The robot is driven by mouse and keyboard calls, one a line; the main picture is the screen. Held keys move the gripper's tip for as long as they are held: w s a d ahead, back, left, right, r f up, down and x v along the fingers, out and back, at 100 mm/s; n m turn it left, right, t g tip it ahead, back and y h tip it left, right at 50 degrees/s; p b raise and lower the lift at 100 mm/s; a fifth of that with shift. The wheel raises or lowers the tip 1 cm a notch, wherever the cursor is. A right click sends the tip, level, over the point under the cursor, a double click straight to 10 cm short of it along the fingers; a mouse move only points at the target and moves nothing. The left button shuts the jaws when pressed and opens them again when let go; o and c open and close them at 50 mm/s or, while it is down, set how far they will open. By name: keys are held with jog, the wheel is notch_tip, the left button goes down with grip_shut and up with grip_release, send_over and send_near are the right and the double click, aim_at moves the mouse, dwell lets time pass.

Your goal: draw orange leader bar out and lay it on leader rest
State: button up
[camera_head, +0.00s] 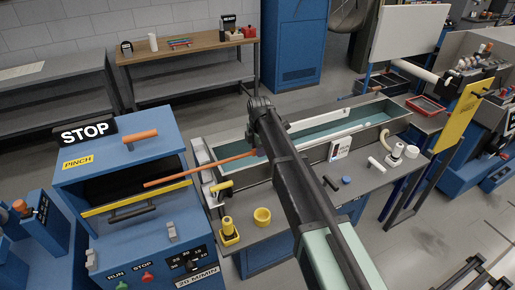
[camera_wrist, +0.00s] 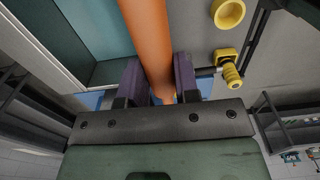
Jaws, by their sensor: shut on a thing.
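The orange leader bar (camera_head: 200,170) is long and thin and slants from my gripper (camera_head: 257,151) toward the blue machine (camera_head: 117,170) in the head view. Its left end overlaps the dark opening under the PINCH label; I cannot tell if the tip is inside or in front. In the wrist view the bar (camera_wrist: 148,40) runs between the two dark purple fingers of my gripper (camera_wrist: 157,78), which is shut on it near its end. My arm hides part of the trough behind. I cannot tell for sure which thing is the leader rest.
A long water trough (camera_head: 305,132) lies behind my arm. A yellow ring (camera_head: 262,217), a yellow post (camera_head: 229,232) and a yellow fitting (camera_head: 221,187) are near the bench's left end. A wooden-topped table (camera_head: 190,48) stands at the back, with open floor before it.

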jog(key=s+d, duration=0.4)
jog(key=s, duration=0.3)
jog(key=s+d, duration=0.4)
jog(key=s, duration=0.3)
jog(key=shift+s, duration=0.4)
dwell(0.5)
dwell(1.4)
